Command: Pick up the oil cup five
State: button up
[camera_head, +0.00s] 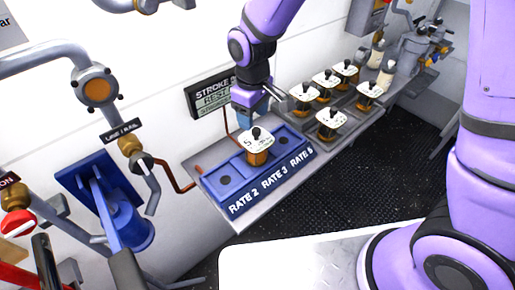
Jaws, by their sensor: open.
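An oil cup (258,147) with a white square lid, a black knob and an amber body stands upright in the blue tray. Its lid bears a mark that looks like a 5. It appears to be in the middle compartment. The blue tray (218,190) has front labels RATE 2, RATE 3 and RATE 5; its left and right compartments look empty. My gripper (256,108) is open and empty, just behind and above this cup, apart from it. Its fingers are partly hidden by the arm and small in view.
Several similar oil cups (331,121) stand in a grey rack (300,122) to the right of my gripper. A wall display (212,98) is behind the tray. Pipes with a gauge (98,88) and a blue pump (128,228) stand at left. A white surface (290,262) lies in front.

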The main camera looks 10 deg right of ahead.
aim_at(256, 129)
jog(key=shift+w+d+f, duration=0.1)
jog(key=shift+d+f, duration=0.1)
jog(key=shift+f, duration=1.55)
jog(key=shift+w+d+f, duration=0.1)
jog(key=shift+d+f, duration=0.1)
jog(key=shift+f, duration=1.55)
grip_shut()
